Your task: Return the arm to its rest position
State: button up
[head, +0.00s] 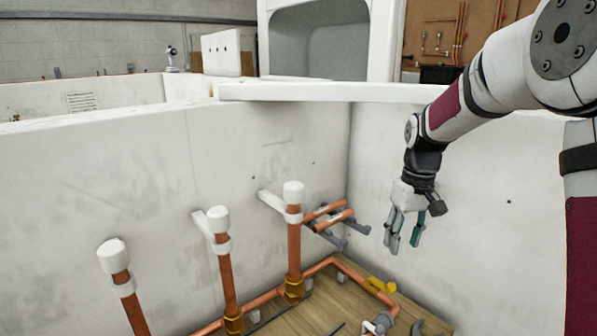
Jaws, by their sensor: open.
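My gripper (404,246) hangs at the end of my arm on the right side of the head view. Its fingers point down and stand apart, with nothing visible between them. It is in front of the right white wall panel (455,165), above the wooden floor of the bay. My arm reaches in from the upper right and bends downward at the wrist.
Upright copper pipes with white caps (293,193) stand at left and centre. Grey brackets with short copper pipes (330,220) sit near the corner. A yellow-handled valve (381,285) and loose tools lie low. A white ledge (330,92) tops the panels.

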jog(key=s+a+r+t, duration=0.1)
jog(key=s+a+r, duration=0.2)
jog(key=s+r, duration=0.45)
jog(key=s+a+r+m+t, duration=0.1)
jog(key=s+a+t, duration=0.2)
jog(key=s, duration=1.9)
jog(key=shift+s+a+m, duration=0.2)
jog(key=shift+a+m, duration=0.2)
jog(key=shift+a, duration=0.15)
jog(key=shift+r, duration=0.1)
jog(key=shift+c, duration=0.5)
jog(key=shift+c, duration=0.3)
jog(key=shift+a, duration=0.15)
